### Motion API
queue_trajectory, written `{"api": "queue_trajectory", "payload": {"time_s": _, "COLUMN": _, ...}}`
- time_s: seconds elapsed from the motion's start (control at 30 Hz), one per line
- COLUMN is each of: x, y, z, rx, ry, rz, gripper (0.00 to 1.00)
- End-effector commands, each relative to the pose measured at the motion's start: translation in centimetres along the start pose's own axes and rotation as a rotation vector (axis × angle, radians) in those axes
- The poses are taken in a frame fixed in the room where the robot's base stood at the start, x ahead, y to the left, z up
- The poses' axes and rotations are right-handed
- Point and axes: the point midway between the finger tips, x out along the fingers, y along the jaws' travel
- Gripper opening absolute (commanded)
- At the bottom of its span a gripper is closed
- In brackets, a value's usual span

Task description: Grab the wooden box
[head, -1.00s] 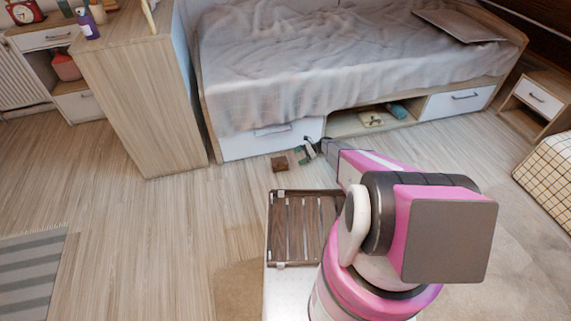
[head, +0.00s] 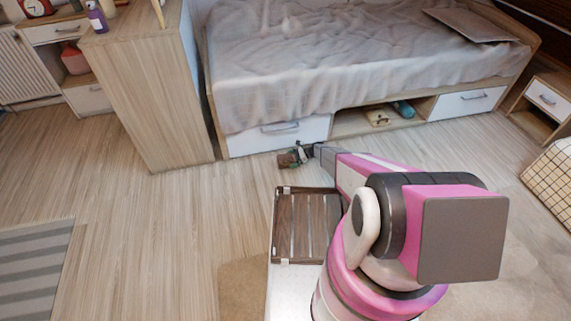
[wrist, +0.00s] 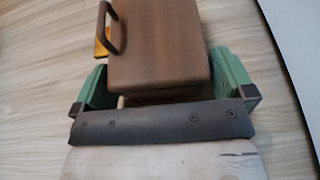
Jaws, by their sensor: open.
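The wooden box (wrist: 160,45) is a small brown block with a dark curved handle on its left side in the wrist view. In the head view the box (head: 287,160) is on the floor in front of the bed's left drawer. My gripper (wrist: 172,82) is open, with its green fingers on the left and right sides of the box. The left finger looks close to the box, and a gap shows at the right finger's tip. In the head view my gripper (head: 300,153) is small and partly covers the box.
The bed's white drawer (head: 278,136) stands just behind the box. A wooden cabinet (head: 150,100) is to the left. A small yellow-orange thing (wrist: 101,42) lies beside the box.

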Motion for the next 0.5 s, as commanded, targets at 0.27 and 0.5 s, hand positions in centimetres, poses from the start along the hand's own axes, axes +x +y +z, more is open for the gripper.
{"api": "queue_trajectory", "payload": {"time_s": 0.27, "x": 1.04, "y": 0.03, "z": 0.0, "rx": 0.0, "ry": 0.001, "rz": 0.0, "gripper": 1.0}}
{"api": "queue_trajectory", "payload": {"time_s": 0.5, "x": 1.01, "y": 0.03, "z": 0.0, "rx": 0.0, "ry": 0.001, "rz": 0.0, "gripper": 0.54}}
